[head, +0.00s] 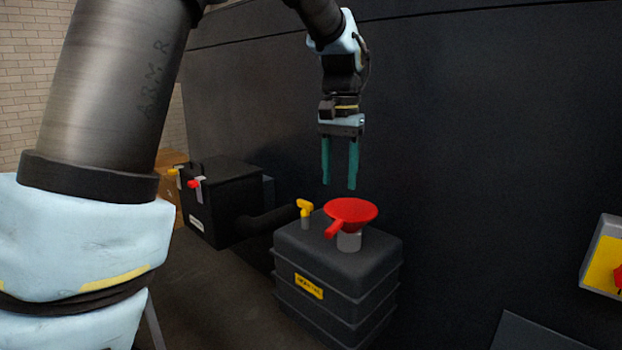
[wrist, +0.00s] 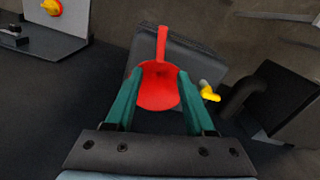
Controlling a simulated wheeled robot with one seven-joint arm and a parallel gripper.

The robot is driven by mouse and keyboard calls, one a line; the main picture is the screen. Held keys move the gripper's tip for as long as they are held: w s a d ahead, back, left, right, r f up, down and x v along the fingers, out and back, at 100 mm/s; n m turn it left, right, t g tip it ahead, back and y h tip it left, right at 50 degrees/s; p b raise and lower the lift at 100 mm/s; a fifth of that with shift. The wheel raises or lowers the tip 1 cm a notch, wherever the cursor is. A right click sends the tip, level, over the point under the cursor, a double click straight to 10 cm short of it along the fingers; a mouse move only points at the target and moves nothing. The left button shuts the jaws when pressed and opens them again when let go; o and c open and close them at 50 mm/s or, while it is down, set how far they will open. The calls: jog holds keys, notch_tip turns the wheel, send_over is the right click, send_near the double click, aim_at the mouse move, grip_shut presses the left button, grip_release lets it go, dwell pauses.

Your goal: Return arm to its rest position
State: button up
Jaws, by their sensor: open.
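My gripper (head: 340,186) points down with its two green fingers apart and nothing between them. It hangs above a red funnel (head: 351,213), clear of it in the head view. The funnel sits on the grey neck of a black tank (head: 335,272) with a yellow label. In the wrist view the red funnel (wrist: 157,86) shows beyond and between the open fingers (wrist: 160,100), its handle pointing away. My arm is raised and bent, with its large upper link filling the left of the head view.
A yellow valve (head: 305,206) stands on the tank beside the funnel. A black box (head: 222,200) with a red and a yellow tap is further left, by a dark pipe. A dark wall (head: 480,120) rises behind. A yellow-faced panel (head: 603,262) is at the right edge.

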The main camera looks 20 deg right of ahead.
jog(key=shift+a, duration=0.1)
jog(key=s+a+f+n, duration=0.1)
jog(key=a+f, duration=0.3)
jog(key=a, duration=0.6)
jog(key=s+a+f+n+t, duration=0.1)
jog(key=a+f+n, duration=0.3)
jog(key=a, duration=0.6)
jog(key=s+a+f+n, duration=0.3)
jog(key=a+f, duration=0.3)
jog(key=a, duration=0.4)
jog(key=shift+s+a+t, duration=0.2)
jog(key=shift+a+t, duration=0.1)
jog(key=shift+a, duration=0.1)
